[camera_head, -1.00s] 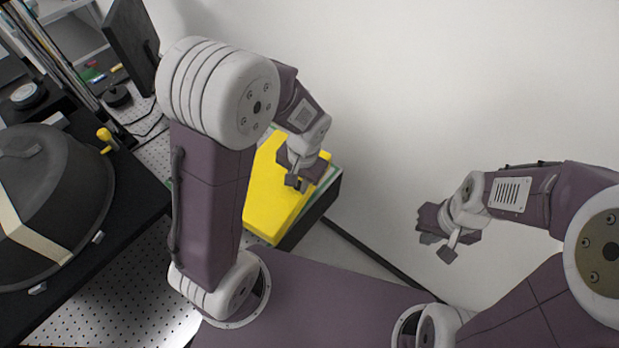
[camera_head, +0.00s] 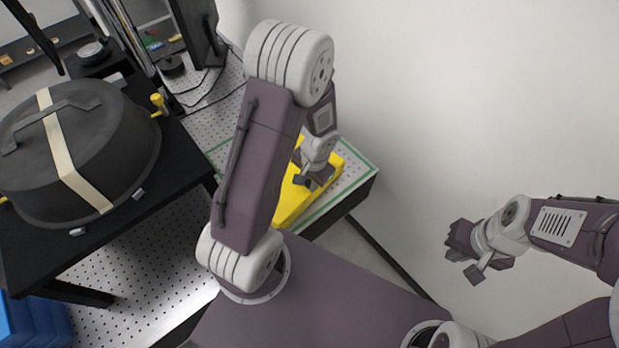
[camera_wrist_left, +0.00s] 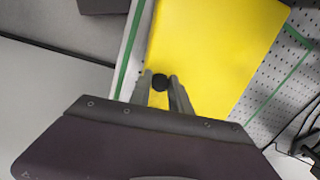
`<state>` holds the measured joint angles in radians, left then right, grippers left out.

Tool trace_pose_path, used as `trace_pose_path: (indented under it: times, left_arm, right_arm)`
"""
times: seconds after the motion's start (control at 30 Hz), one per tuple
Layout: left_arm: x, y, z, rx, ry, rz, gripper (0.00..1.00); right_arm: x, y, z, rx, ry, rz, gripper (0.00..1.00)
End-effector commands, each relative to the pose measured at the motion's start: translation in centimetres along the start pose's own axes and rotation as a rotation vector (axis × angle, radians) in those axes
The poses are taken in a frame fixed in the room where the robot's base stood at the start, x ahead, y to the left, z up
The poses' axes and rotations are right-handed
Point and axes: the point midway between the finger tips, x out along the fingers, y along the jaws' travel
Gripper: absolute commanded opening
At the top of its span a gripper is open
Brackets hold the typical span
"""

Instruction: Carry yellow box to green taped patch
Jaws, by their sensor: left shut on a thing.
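The yellow box (camera_head: 291,199) is a flat, bright yellow block, partly hidden by my left arm in the head view. My left gripper (camera_head: 313,184) is above its top face. In the left wrist view, the fingers close on a small black knob (camera_wrist_left: 160,82) on the yellow box (camera_wrist_left: 212,45). Green tape (camera_head: 366,167) borders a pale patch on the perforated table. The box is over this patch, with tape showing on both sides in the wrist view (camera_wrist_left: 128,55). I cannot tell whether the box touches the surface. My right gripper (camera_head: 468,257) is open and empty, away at the right.
A large dark domed chamber (camera_head: 75,150) with a cream band stands on a black table at the left. A black monitor (camera_head: 197,30) and cables (camera_head: 205,92) are behind the patch. A white wall (camera_head: 450,90) fills the right side.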

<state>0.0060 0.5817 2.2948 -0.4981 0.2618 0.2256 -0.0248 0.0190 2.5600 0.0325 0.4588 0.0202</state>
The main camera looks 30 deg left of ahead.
Motion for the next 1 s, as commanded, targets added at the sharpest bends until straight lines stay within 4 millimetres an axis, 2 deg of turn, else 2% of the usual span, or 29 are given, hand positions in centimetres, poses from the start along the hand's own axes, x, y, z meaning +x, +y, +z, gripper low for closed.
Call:
trace_pose_path:
  times: [0.1, 0.13, 0.2, 0.5, 0.6, 0.77, 1.0]
  left_arm:
    - [-0.1, 0.0, -0.1, 0.001, 0.002, -0.001, 0.0]
    - [0.0, 0.0, 0.0, 0.0, 0.0, 0.0, 0.26]
    - [0.0, 0.0, 0.0, 0.0, 0.0, 0.0, 0.45]
    - [-0.1, 0.0, 0.0, 0.0, 0.0, 0.0, 0.45]
    - [-0.8, 0.0, -0.1, 0.0, 0.001, -0.001, 0.45]
    - [-3.8, -0.1, -0.2, -0.001, 0.006, -0.002, 0.45]
    - [-9.5, 0.0, -0.2, 0.0, 0.007, -0.001, 0.45]
  right_arm:
    - [-0.1, 0.0, 0.0, 0.0, 0.0, 0.0, 0.0]
    - [0.0, 0.0, 0.0, 0.0, 0.0, 0.0, 0.0]
    - [0.0, 0.0, 0.0, 0.0, 0.0, 0.0, 0.0]
    - [-0.1, 0.0, 0.0, 0.0, 0.0, 0.0, 0.0]
    - [-0.3, 0.0, 0.0, 0.0, 0.0, 0.0, 0.0]
    - [-1.2, 0.0, -0.1, 0.0, 0.0, 0.0, 0.0]
    - [-1.4, 0.0, -0.1, 0.0, 0.0, 0.0, 0.0]
